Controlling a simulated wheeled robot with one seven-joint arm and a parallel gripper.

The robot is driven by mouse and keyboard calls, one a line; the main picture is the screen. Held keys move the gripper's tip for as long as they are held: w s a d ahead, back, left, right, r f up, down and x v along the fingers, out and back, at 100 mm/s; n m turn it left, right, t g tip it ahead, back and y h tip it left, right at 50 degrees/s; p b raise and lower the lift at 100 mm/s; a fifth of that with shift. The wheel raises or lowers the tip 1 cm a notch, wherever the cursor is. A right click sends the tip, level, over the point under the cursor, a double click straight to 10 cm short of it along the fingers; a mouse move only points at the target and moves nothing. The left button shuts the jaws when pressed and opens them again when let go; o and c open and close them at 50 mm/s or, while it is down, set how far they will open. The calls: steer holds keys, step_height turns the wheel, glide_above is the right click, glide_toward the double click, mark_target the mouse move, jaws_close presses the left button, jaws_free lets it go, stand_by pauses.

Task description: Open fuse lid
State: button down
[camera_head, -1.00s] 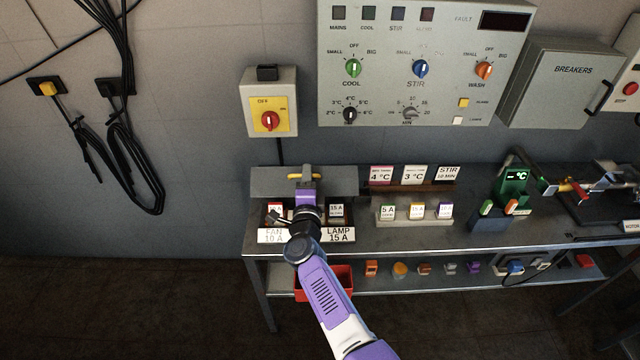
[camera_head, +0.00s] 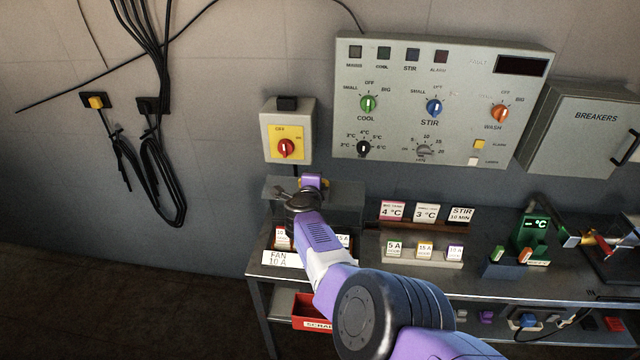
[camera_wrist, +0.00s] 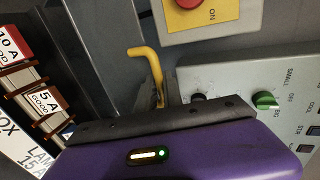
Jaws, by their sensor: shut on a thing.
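The grey fuse lid (camera_head: 347,203) stands raised at the back of the fuse box, with fuses exposed in front of it. Its grey face also shows in the wrist view (camera_wrist: 82,40). A yellow bent handle (camera_wrist: 148,58) is at the lid's edge. My gripper (camera_head: 312,181) is at the lid's top edge and shut on the handle. The fuse box front carries a FAN 10 A label (camera_head: 281,258). My arm covers the box's middle and right.
A red-and-yellow switch box (camera_head: 287,135) is on the wall just above the gripper. The control panel (camera_head: 440,105) hangs at upper right. Card stands (camera_head: 424,252) sit right of the fuse box on the bench. A red bin (camera_head: 312,324) is on the lower shelf.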

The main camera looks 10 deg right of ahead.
steer(key=shift+w+d+f+g, duration=0.2)
steer(key=shift+d+g, duration=0.2)
steer(key=shift+d, duration=0.05)
steer(key=shift+w+r, duration=0.1)
steer(key=c, duration=1.8)
jaws_free()
steer(key=shift+o, duration=0.2)
steer(key=shift+a, duration=0.1)
steer(key=shift+a+r, duration=0.1)
